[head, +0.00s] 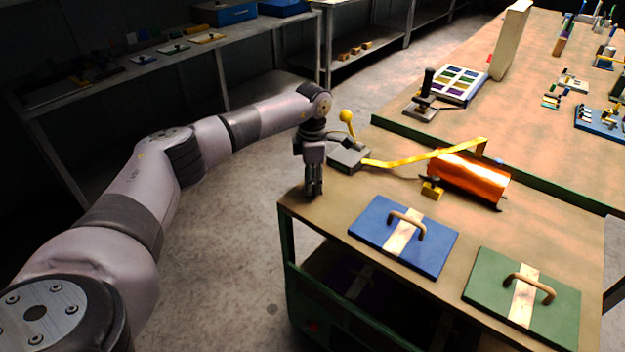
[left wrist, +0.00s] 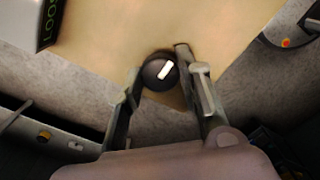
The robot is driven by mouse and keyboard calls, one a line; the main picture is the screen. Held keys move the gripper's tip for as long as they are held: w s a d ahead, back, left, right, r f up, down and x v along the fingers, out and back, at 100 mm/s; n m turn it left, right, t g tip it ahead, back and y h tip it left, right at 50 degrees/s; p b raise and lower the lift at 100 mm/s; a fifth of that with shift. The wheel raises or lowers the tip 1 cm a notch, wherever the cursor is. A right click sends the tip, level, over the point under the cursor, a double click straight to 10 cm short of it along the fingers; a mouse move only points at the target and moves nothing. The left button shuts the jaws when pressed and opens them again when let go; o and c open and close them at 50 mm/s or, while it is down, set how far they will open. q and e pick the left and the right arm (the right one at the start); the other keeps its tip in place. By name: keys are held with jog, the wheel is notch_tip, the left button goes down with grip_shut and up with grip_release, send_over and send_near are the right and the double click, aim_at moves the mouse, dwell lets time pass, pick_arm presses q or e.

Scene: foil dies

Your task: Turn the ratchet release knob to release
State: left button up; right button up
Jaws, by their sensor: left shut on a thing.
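A round black knob (left wrist: 153,78) with a white pointer mark sits near a corner of the tan worktop in the left wrist view. The mark is slanted, running from lower left to upper right. My left gripper (head: 314,190) points down at the worktop's near-left corner in the head view. Its fingers (left wrist: 161,70) stand on either side of the knob and are shut on it. In the head view the gripper hides the knob. A grey ratchet box (head: 349,156) with a yellow-balled lever (head: 347,117) stands just behind the gripper. My right gripper is not in view.
A yellow strap (head: 425,158) runs from the box towards a shiny orange roll (head: 468,177). A blue plate (head: 373,219) and a green plate (head: 490,282), both with handles, lie in front. A dark panel (left wrist: 47,27) with green lettering is at upper left in the wrist view.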

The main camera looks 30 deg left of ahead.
pick_arm(q)
jog(key=shift+r, duration=0.1)
jog(key=o, duration=1.1)
notch_tip(320, 180, up, 12)
jog(key=shift+f, duration=0.1)
dwell(0.3)
